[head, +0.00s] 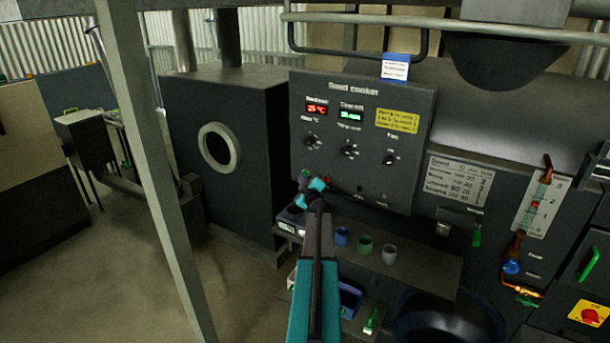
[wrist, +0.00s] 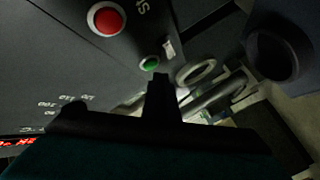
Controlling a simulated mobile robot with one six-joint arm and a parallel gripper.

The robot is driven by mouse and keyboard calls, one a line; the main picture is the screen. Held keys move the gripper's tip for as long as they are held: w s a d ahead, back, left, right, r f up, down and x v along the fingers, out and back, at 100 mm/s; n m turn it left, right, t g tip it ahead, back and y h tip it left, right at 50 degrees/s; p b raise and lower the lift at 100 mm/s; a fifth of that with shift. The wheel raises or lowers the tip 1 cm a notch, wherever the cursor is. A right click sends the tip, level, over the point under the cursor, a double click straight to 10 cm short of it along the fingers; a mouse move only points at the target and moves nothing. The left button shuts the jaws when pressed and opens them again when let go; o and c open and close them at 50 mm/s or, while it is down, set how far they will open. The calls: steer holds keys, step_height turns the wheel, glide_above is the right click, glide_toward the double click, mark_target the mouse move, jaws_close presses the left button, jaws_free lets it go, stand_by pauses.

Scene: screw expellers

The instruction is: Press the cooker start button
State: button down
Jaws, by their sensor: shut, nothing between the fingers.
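The dark cooker panel (head: 362,118), headed "Seed cooker", stands upright in front of me with two lit displays and several knobs. My gripper (head: 317,186) is at its lower left corner, shut and empty, and hides part of that corner. In the wrist view, a small green button (wrist: 149,63) lies just beyond my shut fingertips (wrist: 158,80). I cannot tell whether they touch it. A larger red button (wrist: 106,18) is on the same panel face, farther up and left in that view. The head view shows the buttons only partly, around my gripper.
A grey post (head: 165,180) stands left of my arm. Below the panel a shelf (head: 425,272) holds several small cups (head: 365,245). A dark box with a round port (head: 219,148) is left of the panel. A metal rail (head: 450,28) runs above.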

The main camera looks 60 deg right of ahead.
steer(key=shift+d+p, duration=0.55)
steer(key=shift+d, duration=0.25)
stand_by(1.0)
steer(key=shift+a, duration=0.1)
stand_by(0.3)
steer(key=shift+a, duration=0.75)
steer(key=a+b, duration=0.1)
steer(key=a, duration=0.4)
stand_by(0.6)
stand_by(0.7)
